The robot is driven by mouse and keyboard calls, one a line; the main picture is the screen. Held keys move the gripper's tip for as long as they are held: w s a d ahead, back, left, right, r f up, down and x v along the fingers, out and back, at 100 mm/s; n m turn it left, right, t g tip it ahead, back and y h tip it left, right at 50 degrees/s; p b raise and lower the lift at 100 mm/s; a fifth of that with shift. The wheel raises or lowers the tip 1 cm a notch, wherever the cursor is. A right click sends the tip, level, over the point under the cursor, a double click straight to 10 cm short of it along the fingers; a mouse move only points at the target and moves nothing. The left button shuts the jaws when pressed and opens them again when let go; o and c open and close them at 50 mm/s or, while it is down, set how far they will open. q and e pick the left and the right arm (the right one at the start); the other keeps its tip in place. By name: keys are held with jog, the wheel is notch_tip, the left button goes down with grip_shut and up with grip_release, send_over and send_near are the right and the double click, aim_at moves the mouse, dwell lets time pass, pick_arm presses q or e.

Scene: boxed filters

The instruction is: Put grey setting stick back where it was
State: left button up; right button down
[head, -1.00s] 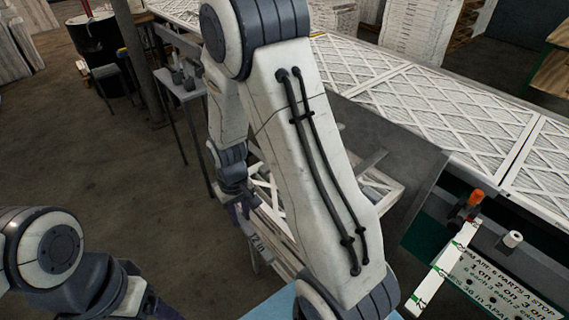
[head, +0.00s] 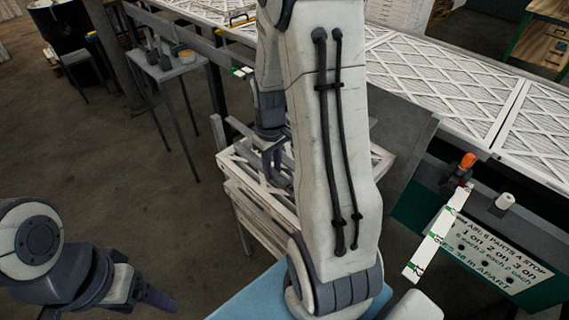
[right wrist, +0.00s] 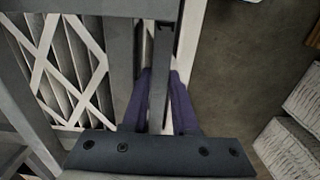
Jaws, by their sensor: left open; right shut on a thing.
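My right gripper (head: 270,165) is low over a stack of white-framed filters (head: 262,195), left of the sloping grey panel. In the right wrist view its two dark fingers (right wrist: 160,100) are shut on the grey setting stick (right wrist: 161,65), a narrow grey bar running up between them. White lattice filter faces show left of the stick. Whether the stick touches the stack I cannot tell. In the head view my right arm hides part of the stack, and the stick is hard to make out. My left gripper (head: 155,298) is open and empty at lower left, away from the stack.
A conveyor (head: 430,85) carrying filters runs along the back. A sloping grey panel (head: 405,135) and a green-edged sign board (head: 490,250) with a white, green-marked strip (head: 438,235) stand at right. A small table (head: 165,70) is at back left. Floor at left is free.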

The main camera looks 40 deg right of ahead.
jog(key=d, duration=0.3)
jog(key=shift+w+d, duration=0.15)
jog(key=shift+d, duration=0.05)
jog(key=shift+d+f+p, duration=0.25)
jog(key=shift+f+p, duration=0.1)
jog(key=shift+f, duration=0.3)
jog(key=shift+d+f+p, duration=0.2)
jog(key=shift+f+p, duration=0.1)
jog(key=shift+f, duration=0.8)
jog(key=shift+f, duration=0.1)
jog(key=shift+f, duration=0.15)
jog(key=c, duration=0.7)
grip_release()
